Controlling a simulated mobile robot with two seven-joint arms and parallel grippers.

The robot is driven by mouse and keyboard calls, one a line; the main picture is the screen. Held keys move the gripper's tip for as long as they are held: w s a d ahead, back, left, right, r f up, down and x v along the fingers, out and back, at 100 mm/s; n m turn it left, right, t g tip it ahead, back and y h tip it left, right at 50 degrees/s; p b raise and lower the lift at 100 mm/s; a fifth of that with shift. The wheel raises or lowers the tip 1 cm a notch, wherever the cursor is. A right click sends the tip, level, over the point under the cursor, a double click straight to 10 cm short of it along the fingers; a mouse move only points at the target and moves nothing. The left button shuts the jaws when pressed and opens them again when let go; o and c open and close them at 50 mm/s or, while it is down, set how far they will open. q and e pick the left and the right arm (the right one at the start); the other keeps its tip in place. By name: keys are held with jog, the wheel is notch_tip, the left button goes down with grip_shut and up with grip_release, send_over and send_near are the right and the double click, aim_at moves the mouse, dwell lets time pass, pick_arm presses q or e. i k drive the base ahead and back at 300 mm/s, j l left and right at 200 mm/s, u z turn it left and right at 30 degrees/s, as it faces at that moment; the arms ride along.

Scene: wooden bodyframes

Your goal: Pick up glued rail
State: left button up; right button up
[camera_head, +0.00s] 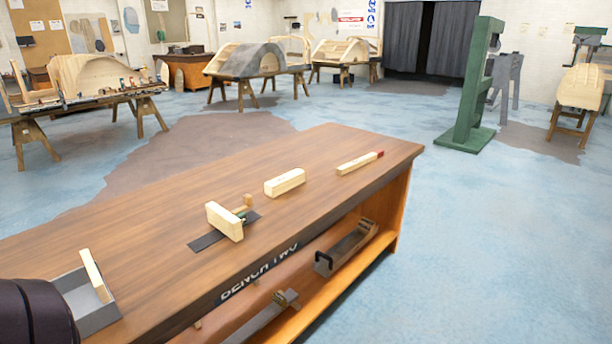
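Several pale wooden pieces are on the brown bench (140,225); I cannot tell which is the glued rail. A plain wooden block (285,182) lies near the bench's middle. A thinner wooden stick (356,164) with a red end lies farther right. A wooden strip (95,274) leans in a grey tray (92,320) at the near left. Neither of my grippers is in view; a dark part of mine shows at the lower left.
The bench's lower shelf holds a long grey-brown tool (346,247) and another tool (265,315). A green stand (470,115) is on the right. Trestles with wooden frames (95,78) stand behind. The blue floor (480,240) right of the bench is clear.

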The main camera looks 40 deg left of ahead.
aim_at(273, 189)
jog(key=i, duration=2.6)
jog(key=i+u, duration=0.25)
jog(key=u, duration=0.2)
jog(key=i+l+u, duration=0.15)
jog(key=u, duration=0.35)
jog(key=i+u, duration=0.1)
jog(key=u, duration=1.3)
